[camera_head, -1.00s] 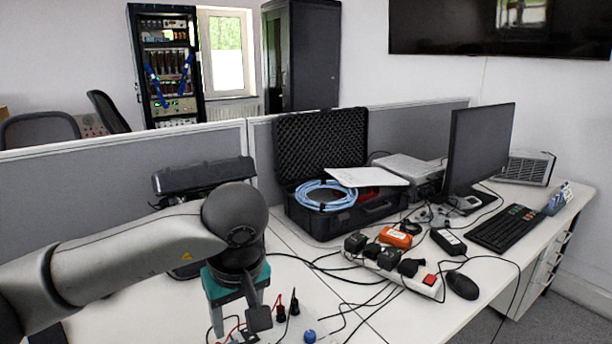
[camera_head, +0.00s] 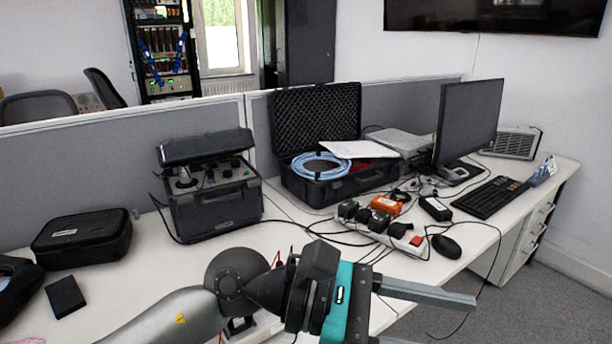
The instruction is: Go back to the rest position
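My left gripper (camera_head: 430,320) is at the bottom centre of the head view, in front of the desk. Its teal body is turned sideways and its grey fingers point right. The fingers are spread apart with nothing visible between them, and the lower one is partly cut off by the frame's bottom edge. My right gripper is out of view. A black calibration unit (camera_head: 218,207) with its lid raised stands on the desk, behind and left of the gripper and apart from it.
An open black case (camera_head: 340,188) with blue cable stands behind. A power strip (camera_head: 375,234) with loose cables lies above the gripper in the picture. A monitor (camera_head: 468,122), keyboard (camera_head: 490,197) and mouse (camera_head: 446,246) are at right. A black pouch (camera_head: 82,238) lies at left.

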